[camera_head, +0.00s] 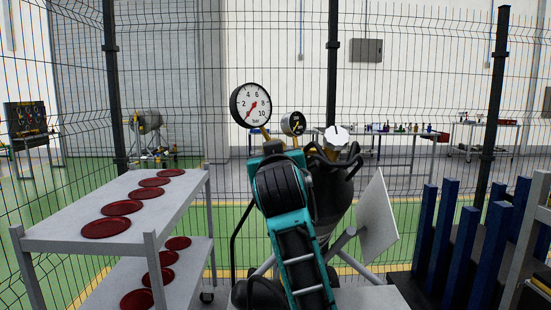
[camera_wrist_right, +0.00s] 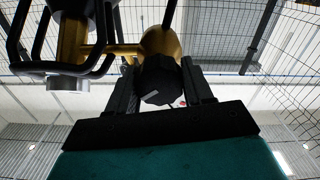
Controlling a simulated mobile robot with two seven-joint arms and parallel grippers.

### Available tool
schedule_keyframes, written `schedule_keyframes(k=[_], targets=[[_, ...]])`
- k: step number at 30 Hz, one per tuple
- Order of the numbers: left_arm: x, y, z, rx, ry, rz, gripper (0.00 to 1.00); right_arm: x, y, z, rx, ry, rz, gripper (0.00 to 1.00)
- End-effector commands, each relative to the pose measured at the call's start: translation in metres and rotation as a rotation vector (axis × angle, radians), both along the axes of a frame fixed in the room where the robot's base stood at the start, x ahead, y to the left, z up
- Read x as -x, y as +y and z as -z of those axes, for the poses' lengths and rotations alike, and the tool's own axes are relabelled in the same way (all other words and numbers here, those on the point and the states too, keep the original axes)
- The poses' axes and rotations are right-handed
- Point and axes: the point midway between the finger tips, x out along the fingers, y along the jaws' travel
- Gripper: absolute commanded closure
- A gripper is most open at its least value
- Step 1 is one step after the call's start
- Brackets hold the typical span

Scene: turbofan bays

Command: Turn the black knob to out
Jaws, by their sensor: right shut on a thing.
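The black knob (camera_wrist_right: 156,85) sits on a brass valve body (camera_wrist_right: 160,44) in the right wrist view. It has a pale mark on its face. My right gripper (camera_wrist_right: 160,72) has one finger on each side of the knob and is shut on it. In the head view my teal and black right arm rises at the centre and hides the knob and the fingertips. A large round bar gauge (camera_head: 251,105) and a smaller gauge (camera_head: 293,123) stand above the arm. The large gauge's red needle points to the low end. My left gripper is not in view.
A grey cart (camera_head: 68,231) with dark red discs stands at left. A tilted white panel (camera_head: 377,218) and a rack of blue posts (camera_head: 448,220) stand at right. Black guard bars (camera_wrist_right: 106,35) run close beside the valve. A mesh fence closes the back.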

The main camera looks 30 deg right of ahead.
Motion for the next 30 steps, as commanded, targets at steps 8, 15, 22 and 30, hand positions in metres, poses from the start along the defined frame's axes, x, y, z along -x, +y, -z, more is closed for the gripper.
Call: schedule_keyframes(k=[8, 15, 22, 30], targets=[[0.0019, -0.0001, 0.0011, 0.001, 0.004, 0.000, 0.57, -0.0002, 0.0003, -0.0001, 0.078, 0.047, 0.000, 0.80], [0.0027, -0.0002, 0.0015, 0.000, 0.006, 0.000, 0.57, -0.0005, 0.0008, -0.0001, 0.238, 0.144, 0.001, 0.80], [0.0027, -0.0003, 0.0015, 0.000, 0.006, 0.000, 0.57, -0.0010, 0.0016, 0.0002, 0.423, 0.257, -0.001, 0.80], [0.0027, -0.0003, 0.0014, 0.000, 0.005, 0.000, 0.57, -0.0013, 0.0021, 0.0007, 0.617, 0.377, 0.000, 0.80]])
